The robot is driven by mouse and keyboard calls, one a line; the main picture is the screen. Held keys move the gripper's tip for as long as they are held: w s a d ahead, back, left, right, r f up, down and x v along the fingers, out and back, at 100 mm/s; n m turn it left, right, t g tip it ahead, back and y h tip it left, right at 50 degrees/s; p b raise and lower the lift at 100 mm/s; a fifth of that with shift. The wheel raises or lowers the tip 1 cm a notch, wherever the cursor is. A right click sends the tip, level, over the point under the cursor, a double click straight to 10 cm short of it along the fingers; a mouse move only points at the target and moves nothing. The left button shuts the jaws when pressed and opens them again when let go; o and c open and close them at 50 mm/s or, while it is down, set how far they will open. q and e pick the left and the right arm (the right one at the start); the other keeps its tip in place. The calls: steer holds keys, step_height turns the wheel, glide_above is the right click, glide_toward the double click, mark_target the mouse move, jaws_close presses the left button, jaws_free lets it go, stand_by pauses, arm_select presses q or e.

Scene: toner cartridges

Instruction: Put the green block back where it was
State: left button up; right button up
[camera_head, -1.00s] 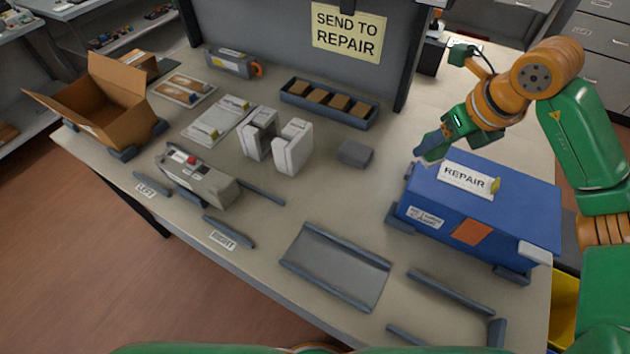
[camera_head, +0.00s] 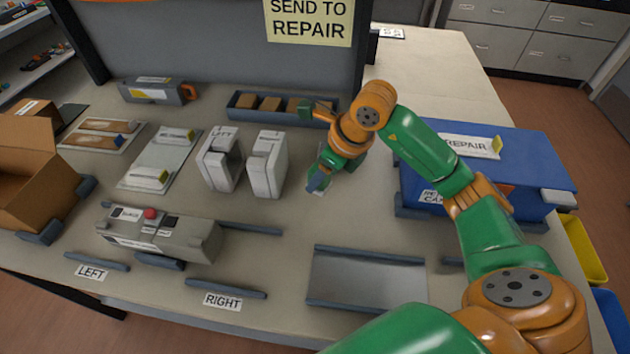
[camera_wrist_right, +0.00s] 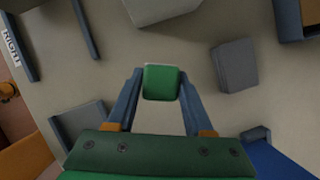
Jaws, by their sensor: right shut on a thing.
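The green block (camera_wrist_right: 161,82) sits between the two fingers of my right gripper (camera_wrist_right: 160,92) in the right wrist view, and the fingers are shut on it. In the head view my right gripper (camera_head: 318,182) is over the middle of the table, just right of the white upright cartridges (camera_head: 267,163). The block is hard to make out there. A grey block (camera_wrist_right: 234,65) lies on the table right of the held block in the wrist view; my arm hides it in the head view. My left gripper is in neither view.
A blue REPAIR box (camera_head: 545,165) stands at the right, partly behind my right arm. A shallow grey tray (camera_head: 365,281) lies at the front. A grey machine with a red button (camera_head: 160,236) and an open carton (camera_head: 35,190) are at the left. A divided bin (camera_head: 240,106) is behind.

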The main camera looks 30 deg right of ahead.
mark_target(317, 197)
steer(key=f, duration=0.1)
steer(key=w+f, duration=0.1)
steer(key=f, duration=0.1)
steer(key=f+p, duration=0.1)
steer(key=shift+w+d+f, duration=0.15)
steer(key=shift+w+f, duration=0.1)
steer(key=shift+f, duration=0.45)
steer(key=o, duration=1.2)
steer(key=v, duration=1.2)
steer(key=shift+r, duration=0.25)
